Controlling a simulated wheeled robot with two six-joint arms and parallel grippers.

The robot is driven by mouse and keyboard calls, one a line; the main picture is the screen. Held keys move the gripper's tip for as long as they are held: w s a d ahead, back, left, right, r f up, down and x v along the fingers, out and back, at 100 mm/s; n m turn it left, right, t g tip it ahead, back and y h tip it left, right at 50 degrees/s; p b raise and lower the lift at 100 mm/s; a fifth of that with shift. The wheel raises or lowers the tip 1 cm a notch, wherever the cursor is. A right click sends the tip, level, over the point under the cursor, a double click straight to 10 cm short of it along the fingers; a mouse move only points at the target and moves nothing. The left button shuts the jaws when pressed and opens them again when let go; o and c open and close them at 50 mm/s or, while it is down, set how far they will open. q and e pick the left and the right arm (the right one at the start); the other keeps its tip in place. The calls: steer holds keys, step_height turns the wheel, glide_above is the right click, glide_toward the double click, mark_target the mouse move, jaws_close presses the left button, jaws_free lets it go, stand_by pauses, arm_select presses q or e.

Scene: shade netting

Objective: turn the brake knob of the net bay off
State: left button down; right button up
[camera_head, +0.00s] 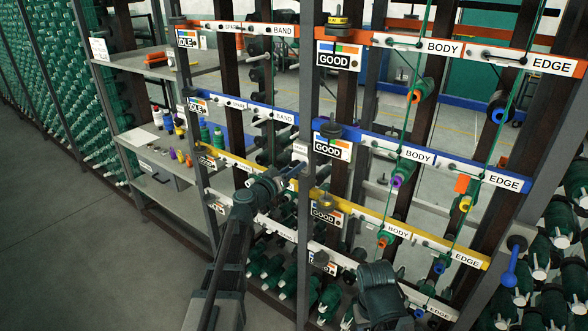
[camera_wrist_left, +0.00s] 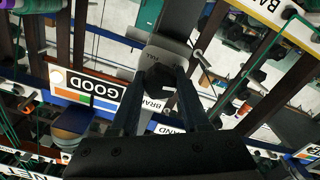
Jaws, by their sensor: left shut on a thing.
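The brake knob (camera_wrist_left: 160,76) is a dark knob on a pale grey box (camera_wrist_left: 166,52) in the left wrist view. A white label partly reading "BRA" (camera_wrist_left: 153,103) shows just below it, between my fingers. My left gripper (camera_wrist_left: 158,88) has its two dark fingers shut on the knob from both sides, hiding part of it. In the head view my left gripper (camera_head: 290,172) reaches up to the middle post of the net bay, just below the small grey box (camera_head: 300,150). The knob itself is hidden there. A dark part of my right arm shows at the lower right; its fingers cannot be made out.
Signs reading "GOOD" (camera_head: 333,149) with dark round weights or caps stand right of the post. Orange, blue, yellow and white rails cross the bay, with green cords hanging over them. A shelf (camera_head: 155,135) with bottles stands left. A blue lever (camera_head: 511,265) is on the right post.

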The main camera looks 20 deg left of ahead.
arm_select(q)
steer(key=n, duration=0.6)
steer(key=shift+n, duration=0.3)
stand_by(0.4)
steer(key=shift+c, duration=1.9)
jaws_free()
steer(key=v, duration=1.4)
steer(key=shift+w, duration=0.1)
